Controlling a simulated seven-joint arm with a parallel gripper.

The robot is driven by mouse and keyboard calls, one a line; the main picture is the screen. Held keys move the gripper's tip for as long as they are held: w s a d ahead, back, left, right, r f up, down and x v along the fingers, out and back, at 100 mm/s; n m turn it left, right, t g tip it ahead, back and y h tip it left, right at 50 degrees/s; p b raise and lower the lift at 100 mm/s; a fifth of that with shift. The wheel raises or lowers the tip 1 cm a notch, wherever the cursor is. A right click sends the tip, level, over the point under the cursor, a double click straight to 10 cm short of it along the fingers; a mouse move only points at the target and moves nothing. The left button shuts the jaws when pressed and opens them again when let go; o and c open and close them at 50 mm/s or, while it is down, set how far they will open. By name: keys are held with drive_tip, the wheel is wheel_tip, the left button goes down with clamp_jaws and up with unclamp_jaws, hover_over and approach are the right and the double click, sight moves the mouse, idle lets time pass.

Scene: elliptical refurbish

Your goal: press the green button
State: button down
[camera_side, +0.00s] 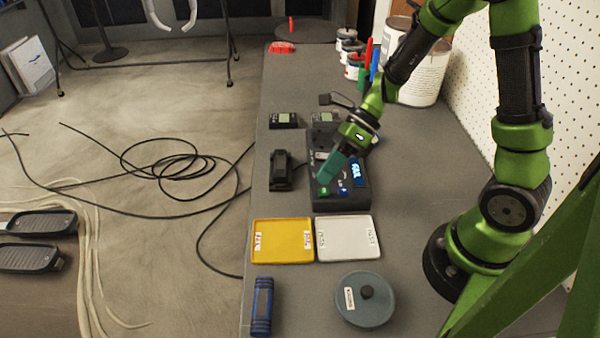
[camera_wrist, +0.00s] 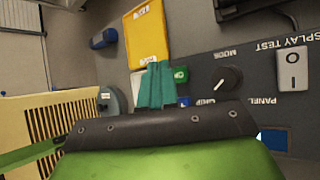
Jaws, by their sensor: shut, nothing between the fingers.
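The green button (camera_side: 323,191) is on the near left part of the dark test panel (camera_side: 350,199). In the wrist view the green button (camera_wrist: 181,74) shows just right of my fingertips. My gripper (camera_side: 327,176) has teal fingers, shut and empty, pointing down towards the panel. In the side view the tips are just above the green button. In the wrist view the fingers (camera_wrist: 155,84) hide part of the panel's edge. I cannot tell whether they touch the button.
A blue button (camera_side: 342,191) is beside the green one. A mode knob (camera_wrist: 226,79) and a rocker switch (camera_wrist: 292,69) share the panel. A yellow tray (camera_side: 282,241) and white tray (camera_side: 344,239) lie nearer. A black device (camera_side: 282,172) stands left.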

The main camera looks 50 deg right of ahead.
drive_tip(key=shift+r, duration=2.15)
drive_tip(key=n, duration=0.1)
wheel_tip(320, 180, up, 13)
drive_tip(key=n+t+h, duration=0.6)
drive_tip(key=n+h, duration=0.1)
drive_tip(key=n, duration=1.7)
hover_over(327, 188)
drive_tip(key=s+d, duration=0.2)
drive_tip(key=s, duration=0.5)
drive_tip(key=shift+s+f, duration=0.1)
drive_tip(key=shift+s, duration=0.1)
